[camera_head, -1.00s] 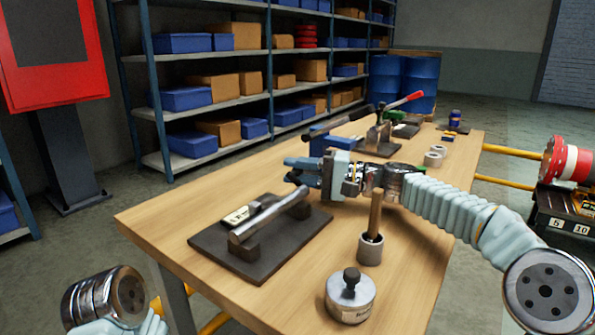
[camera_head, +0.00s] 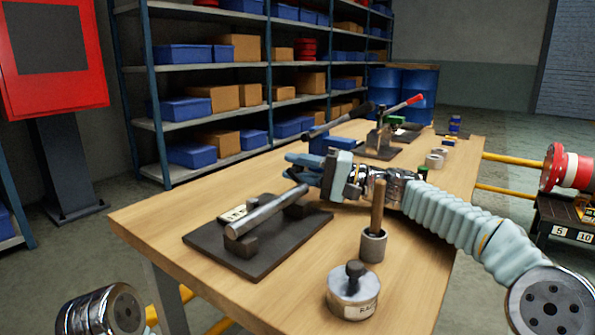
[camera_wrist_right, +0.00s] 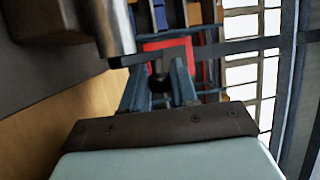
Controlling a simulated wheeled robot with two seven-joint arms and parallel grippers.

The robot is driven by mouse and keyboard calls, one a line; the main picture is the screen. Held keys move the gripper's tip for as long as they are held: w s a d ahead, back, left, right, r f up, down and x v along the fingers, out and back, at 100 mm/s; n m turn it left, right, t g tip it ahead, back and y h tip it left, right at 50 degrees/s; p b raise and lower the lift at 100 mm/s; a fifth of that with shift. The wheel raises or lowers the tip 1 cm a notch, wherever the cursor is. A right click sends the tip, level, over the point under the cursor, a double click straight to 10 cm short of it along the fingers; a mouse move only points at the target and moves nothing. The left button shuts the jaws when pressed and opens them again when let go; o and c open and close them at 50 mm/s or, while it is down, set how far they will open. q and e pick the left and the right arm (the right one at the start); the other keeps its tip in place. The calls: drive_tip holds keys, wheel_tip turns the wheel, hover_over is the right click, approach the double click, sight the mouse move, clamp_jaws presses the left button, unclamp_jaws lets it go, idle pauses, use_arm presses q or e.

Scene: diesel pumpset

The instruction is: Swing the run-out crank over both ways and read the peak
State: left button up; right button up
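A run-out fixture lies on the bench: a dark plate (camera_head: 203,243) with a steel shaft (camera_head: 265,212) resting on two dark blocks. A small cream-faced item (camera_head: 233,213), perhaps the gauge, shows partly behind the shaft; its reading is too small to tell. My right gripper (camera_head: 297,166) is at the shaft's far right end, fingers pointing left. In the right wrist view the shaft end (camera_wrist_right: 112,30) is at upper left, with a dark bar, seemingly the crank, (camera_wrist_right: 135,60) beyond it. A dark knob shows between the parted fingers (camera_wrist_right: 160,88); contact is unclear. My left gripper is out of view.
A cup holding a wooden-handled tool (camera_head: 373,245) and a round metal pot (camera_head: 352,296) stand at the bench's front right. A red-handled press (camera_head: 385,135) and small rings (camera_head: 435,158) are farther back. Shelves (camera_head: 215,100) stand behind. The bench's front left is bare.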

drive_tip(key=shift+o, duration=1.3)
drive_tip(key=b+v, duration=0.1)
drive_tip(key=v, duration=0.6)
drive_tip(key=shift+d, duration=0.3)
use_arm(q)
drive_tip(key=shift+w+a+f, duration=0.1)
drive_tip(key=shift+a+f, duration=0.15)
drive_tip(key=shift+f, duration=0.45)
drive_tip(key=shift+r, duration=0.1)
use_arm(e)
drive_tip(key=d+r+m+g+h+p, duration=0.1)
drive_tip(key=d+r+m+h+p, duration=0.1)
drive_tip(key=d+r+h+p, duration=0.35)
drive_tip(key=shift+y, duration=0.35)
drive_tip(key=x, duration=0.9)
drive_tip(key=s+x, duration=0.1)
drive_tip(key=x, duration=0.3)
drive_tip(key=shift+a+f+p, duration=0.35)
drive_tip(key=shift+f, duration=0.05)
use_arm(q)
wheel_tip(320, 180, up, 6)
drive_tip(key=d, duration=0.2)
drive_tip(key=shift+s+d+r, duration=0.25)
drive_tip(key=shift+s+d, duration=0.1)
